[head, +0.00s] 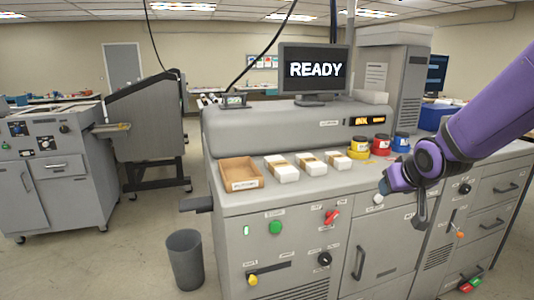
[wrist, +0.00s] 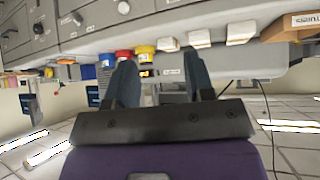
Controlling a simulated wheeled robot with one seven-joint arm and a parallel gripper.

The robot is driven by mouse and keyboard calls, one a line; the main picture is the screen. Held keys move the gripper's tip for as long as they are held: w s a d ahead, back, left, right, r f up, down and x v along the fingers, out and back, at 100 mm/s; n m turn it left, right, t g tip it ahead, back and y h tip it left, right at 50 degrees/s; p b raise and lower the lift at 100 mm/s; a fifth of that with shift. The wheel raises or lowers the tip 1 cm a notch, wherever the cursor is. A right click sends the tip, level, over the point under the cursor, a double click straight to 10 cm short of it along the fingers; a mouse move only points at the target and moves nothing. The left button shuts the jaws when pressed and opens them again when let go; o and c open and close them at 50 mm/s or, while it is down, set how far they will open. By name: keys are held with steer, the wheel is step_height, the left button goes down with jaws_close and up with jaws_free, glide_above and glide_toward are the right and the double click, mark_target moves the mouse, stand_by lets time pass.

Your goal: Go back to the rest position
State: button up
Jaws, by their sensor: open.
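My purple arm comes in from the right of the head view. My gripper (head: 402,196) is in front of the right part of the grey laminator (head: 283,205), at about the height of its top edge. The wrist view is upside down. There, the two dark fingers of my gripper (wrist: 160,76) stand well apart with nothing held between them.
On the laminator top are a wooden tray (head: 240,170), several white packs (head: 311,165), and yellow (head: 360,148), red (head: 381,142) and blue (head: 400,142) pots. A monitor (head: 314,70) reads READY. A bin (head: 185,259) stands on the floor at left.

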steer(key=s+r+g, duration=0.1)
steer(key=s+r, duration=0.4)
steer(key=s, duration=0.8)
steer(key=s+r+g, duration=0.2)
steer(key=s+r, duration=0.2)
steer(key=s, duration=0.9)
steer(key=shift+s+a+r+m+g, duration=0.15)
steer(key=shift+r+m+g, duration=0.15)
steer(key=shift+r+m, duration=0.1)
